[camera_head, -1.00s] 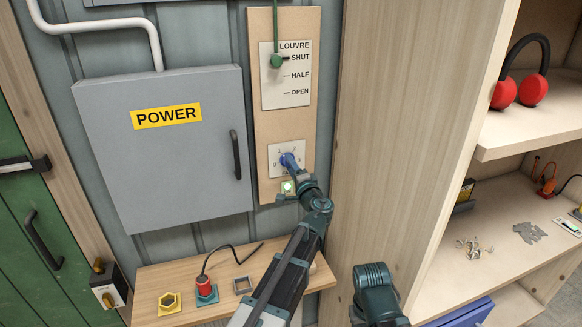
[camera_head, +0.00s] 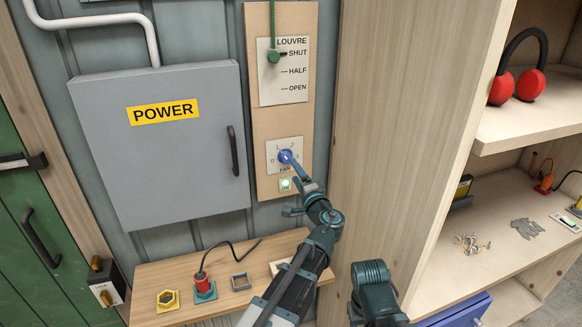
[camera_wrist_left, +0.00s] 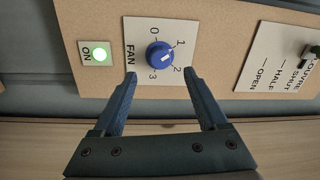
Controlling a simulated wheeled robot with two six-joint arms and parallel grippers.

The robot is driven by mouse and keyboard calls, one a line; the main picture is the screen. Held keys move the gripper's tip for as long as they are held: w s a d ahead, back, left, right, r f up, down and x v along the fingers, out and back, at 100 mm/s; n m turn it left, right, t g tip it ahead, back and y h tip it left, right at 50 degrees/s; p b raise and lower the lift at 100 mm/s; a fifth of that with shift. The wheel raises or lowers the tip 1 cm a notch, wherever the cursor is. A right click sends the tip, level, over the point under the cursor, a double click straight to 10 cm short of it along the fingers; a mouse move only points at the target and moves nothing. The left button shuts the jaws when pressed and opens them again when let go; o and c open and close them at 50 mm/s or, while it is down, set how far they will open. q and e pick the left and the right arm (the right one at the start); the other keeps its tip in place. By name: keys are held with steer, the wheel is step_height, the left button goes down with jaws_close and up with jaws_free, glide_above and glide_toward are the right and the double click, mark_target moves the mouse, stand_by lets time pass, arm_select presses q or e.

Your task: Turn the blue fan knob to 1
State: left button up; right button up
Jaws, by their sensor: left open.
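The blue fan knob (camera_head: 285,156) is on the white FAN plate, marked 0 to 3, on the wooden panel. The wrist view shows the knob (camera_wrist_left: 159,54) with a pale mark on its face. The mark seems to lie on the side of 1 and 2, but I cannot tell which number it points to. My left gripper (camera_head: 292,168) is just below and in front of the knob. In the wrist view its open fingers (camera_wrist_left: 160,75) are spread with nothing between them, the knob lying just beyond the tips. My right gripper is out of view.
A lit green ON button (camera_head: 285,184) is below the knob, close to my left gripper. The louvre lever (camera_head: 273,56) is above, at SHUT. A grey POWER box (camera_head: 165,170) is left. A wooden shelf unit (camera_head: 400,110) stands right. A small bench (camera_head: 215,302) is below.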

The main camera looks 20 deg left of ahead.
arm_select(q)
steer(key=v, duration=0.7)
steer(key=shift+s+d, duration=0.1)
steer(key=s+a+f+n+g, duration=0.5)
steer(key=s+a+f+g, duration=0.15)
steer(key=a+f, duration=0.35)
steer(key=s+d+f+n+g+h, duration=0.25)
steer(key=s+f+g+h, duration=0.3)
steer(key=f, duration=0.45)
steer(key=s+d+f+m+g+h, duration=0.2)
steer(key=s+d+f+g+h, duration=0.1)
steer(key=s+d, duration=1)
steer(key=d+h, duration=0.1)
steer(key=d, duration=0.2)
steer(key=shift+f+g, duration=0.15)
steer(key=shift+g, duration=0.15)
steer(key=shift+d, duration=0.1)
